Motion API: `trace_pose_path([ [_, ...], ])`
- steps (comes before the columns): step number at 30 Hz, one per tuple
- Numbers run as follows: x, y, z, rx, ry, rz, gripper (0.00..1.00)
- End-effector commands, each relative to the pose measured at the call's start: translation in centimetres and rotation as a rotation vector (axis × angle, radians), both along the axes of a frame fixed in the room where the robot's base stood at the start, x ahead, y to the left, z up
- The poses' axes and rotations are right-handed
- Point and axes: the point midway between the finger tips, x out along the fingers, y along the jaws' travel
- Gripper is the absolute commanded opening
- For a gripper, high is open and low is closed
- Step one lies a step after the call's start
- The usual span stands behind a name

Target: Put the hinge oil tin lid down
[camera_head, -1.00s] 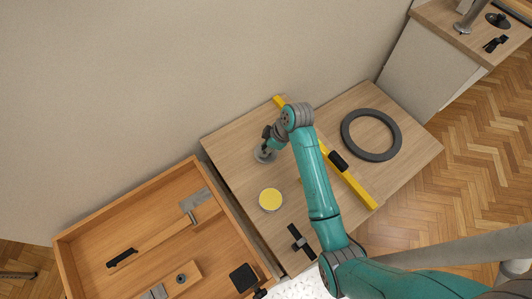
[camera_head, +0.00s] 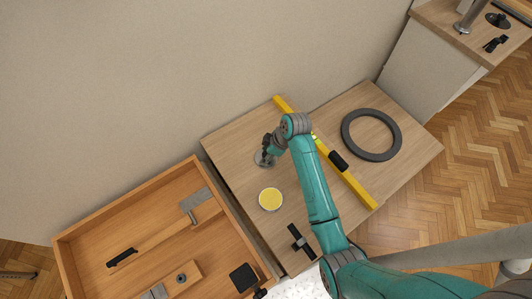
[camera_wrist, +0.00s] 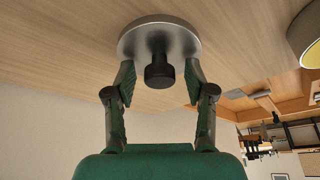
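The lid (camera_wrist: 158,37) is a silver-grey disc with a black knob (camera_wrist: 159,71). It appears to lie flat on the wooden table top, and in the head view the lid (camera_head: 263,161) is partly covered by my gripper (camera_head: 265,153). In the wrist view my gripper (camera_wrist: 159,83) is open, one finger on each side of the knob with a gap at both sides. The hinge oil tin (camera_head: 271,200) stands uncovered nearer the table's front, showing yellow inside. The tin's grey wall (camera_wrist: 303,32) also shows at the right of the wrist view.
A yellow spirit level (camera_head: 358,189) lies across the table, right of the lid. A dark ring (camera_head: 346,142) lies beyond it. A black clamp-like tool (camera_head: 301,242) lies near the front edge. A wooden tray (camera_head: 76,262) with tools is at the left. A wall (camera_head: 150,80) rises behind.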

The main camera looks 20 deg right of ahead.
Motion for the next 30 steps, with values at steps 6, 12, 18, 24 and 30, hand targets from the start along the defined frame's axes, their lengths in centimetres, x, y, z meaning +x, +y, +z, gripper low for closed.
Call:
trace_pose_path([
  [6,0.0,0.0,0.1,-0.001,-0.001,0.0,0.54],
  [12,-0.3,-0.6,2.0,0.0,-0.004,-0.002,0.54],
  [18,-1.1,-1.9,5.7,-0.001,-0.005,-0.002,0.54],
  [24,-1.9,-3.1,9.0,-0.001,-0.003,-0.002,0.54],
  [30,-2.4,-3.7,10.9,0.0,-0.001,0.0,0.54],
])
